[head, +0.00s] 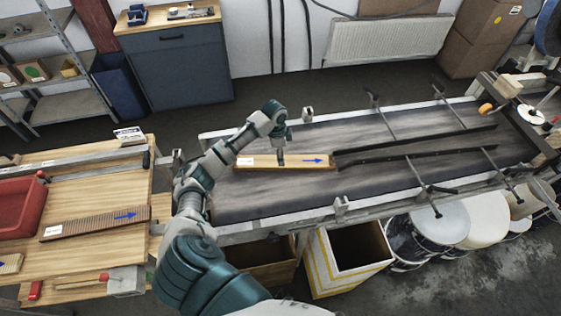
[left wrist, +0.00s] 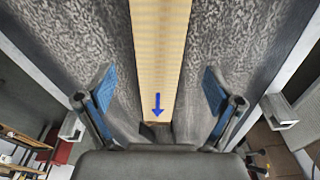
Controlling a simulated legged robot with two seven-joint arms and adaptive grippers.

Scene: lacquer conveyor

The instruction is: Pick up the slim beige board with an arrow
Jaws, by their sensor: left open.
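The slim beige board (head: 304,161) lies flat on the dark conveyor belt, with a blue arrow near its right end and a white label near its left end. My left gripper (head: 281,158) is over the board's middle and points down at it. In the left wrist view the beige board (left wrist: 159,60) runs lengthwise between the two blue-padded fingers of the open left gripper (left wrist: 158,84), with a gap on each side. The arrow shows near the palm. I cannot tell the exact height of the fingertips above the belt. My right gripper is not in view.
Dark guide rails (head: 415,148) with cross rods stand on the belt right of the board. The wooden table (head: 75,185) at left holds a brown ribbed board (head: 95,222) with its own blue arrow and a red bin (head: 20,206). Open boxes (head: 350,262) and drums stand before the conveyor.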

